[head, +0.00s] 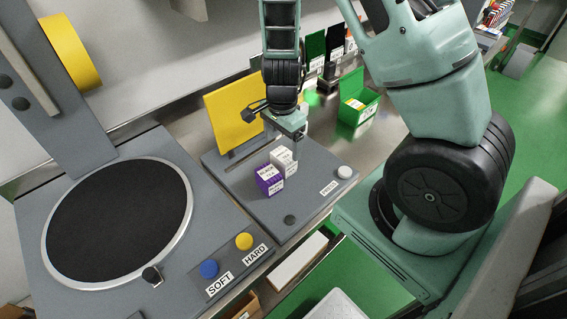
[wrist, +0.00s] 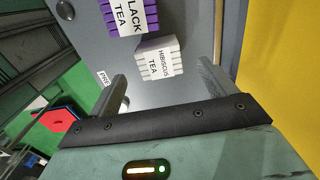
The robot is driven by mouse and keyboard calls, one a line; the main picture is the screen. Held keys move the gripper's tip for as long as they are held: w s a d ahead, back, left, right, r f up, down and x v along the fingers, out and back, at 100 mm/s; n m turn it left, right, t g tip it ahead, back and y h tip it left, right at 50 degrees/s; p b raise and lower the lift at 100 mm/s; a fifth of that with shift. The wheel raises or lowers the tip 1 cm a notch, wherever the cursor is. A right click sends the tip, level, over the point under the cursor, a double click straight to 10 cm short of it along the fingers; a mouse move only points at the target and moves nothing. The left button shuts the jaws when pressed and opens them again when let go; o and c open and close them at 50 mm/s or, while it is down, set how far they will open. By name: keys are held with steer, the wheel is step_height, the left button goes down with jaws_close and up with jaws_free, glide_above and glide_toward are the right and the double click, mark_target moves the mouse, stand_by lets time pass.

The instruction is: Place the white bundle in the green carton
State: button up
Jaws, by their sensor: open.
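The white bundle (head: 284,160), labelled hibiscus tea, sits on the grey press plate beside the purple bundle (head: 268,181). In the wrist view the white bundle (wrist: 160,58) lies ahead of my fingertips, roughly between their lines, with the purple bundle (wrist: 131,14) beyond it. My gripper (head: 293,136) is just behind and above the white bundle in the head view. In the wrist view my gripper (wrist: 162,88) is open, with nothing seen between the fingers. The green carton (head: 374,102) stands open on the steel counter to the right, with some packets inside.
A yellow upright panel (head: 231,112) stands close to the left of my gripper. A round black plate (head: 119,221) and blue and yellow buttons (head: 244,241) are at left. Black and green cartons (head: 315,50) stand at the back. A white knob (head: 344,172) is at the plate's right edge.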

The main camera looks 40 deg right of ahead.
mark_target(283, 154)
steer(key=shift+d+f, duration=0.15)
steer(key=shift+f, duration=2.85)
steer(key=c, duration=1.1)
steer(key=shift+c, duration=0.2)
steer(key=shift+r, duration=0.15)
step_height(283, 154, up, 9)
steer(key=shift+f+p, duration=0.1)
steer(key=shift+p, duration=0.45)
steer(key=shift+s+r, duration=0.1)
steer(key=shift+r, duration=0.4)
